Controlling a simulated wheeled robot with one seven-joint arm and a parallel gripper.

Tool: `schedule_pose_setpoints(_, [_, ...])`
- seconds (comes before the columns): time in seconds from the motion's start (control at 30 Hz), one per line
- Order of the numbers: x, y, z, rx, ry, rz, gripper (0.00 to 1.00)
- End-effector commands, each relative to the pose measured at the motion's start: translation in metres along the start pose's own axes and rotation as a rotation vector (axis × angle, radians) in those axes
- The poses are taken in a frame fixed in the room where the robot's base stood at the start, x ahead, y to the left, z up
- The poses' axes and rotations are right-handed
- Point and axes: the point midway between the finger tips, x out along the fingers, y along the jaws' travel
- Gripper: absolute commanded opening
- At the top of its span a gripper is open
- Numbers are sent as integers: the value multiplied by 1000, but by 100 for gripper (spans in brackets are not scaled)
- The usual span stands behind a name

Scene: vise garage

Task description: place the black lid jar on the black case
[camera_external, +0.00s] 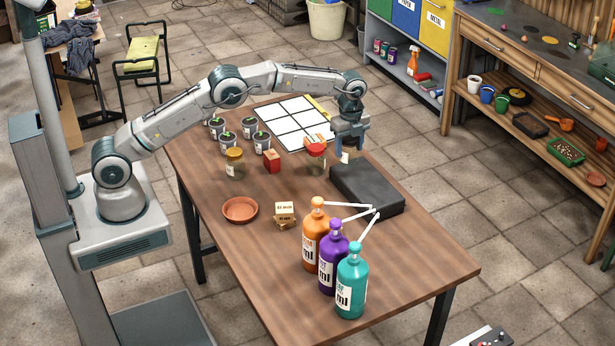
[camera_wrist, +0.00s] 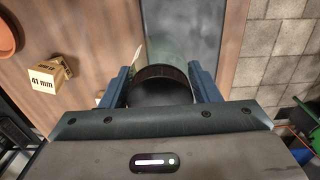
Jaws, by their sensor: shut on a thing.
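My gripper (camera_external: 348,150) is shut on the black lid jar. In the wrist view the jar's dark lid (camera_wrist: 160,72) sits between the two blue fingers of my gripper (camera_wrist: 160,88), with greenish glass beyond it. In the external view my gripper mostly hides the jar; a pale patch, perhaps its label, shows below the fingers. The black case (camera_external: 368,190) lies flat near the table's right edge, just in front of and below my gripper. In the wrist view the case (camera_wrist: 198,30) shows as a grey surface beyond the jar. I cannot tell whether they touch.
A red lid jar (camera_external: 316,160) stands just left of my gripper. A yellow lid jar (camera_external: 235,165), a red box (camera_external: 272,162) and small pots stand further left. Orange, purple and teal (camera_external: 351,285) pump bottles stand in front of the case. The table's front right is clear.

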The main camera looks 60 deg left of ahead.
Motion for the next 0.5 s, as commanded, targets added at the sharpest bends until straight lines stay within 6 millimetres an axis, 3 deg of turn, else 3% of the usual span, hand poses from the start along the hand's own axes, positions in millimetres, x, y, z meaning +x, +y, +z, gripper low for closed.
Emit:
schedule_pose_setpoints(0.27, [12,-10,11,2,1,0,29])
schedule_pose_setpoints(0.5, [43,-9,11,1,-1,2,29])
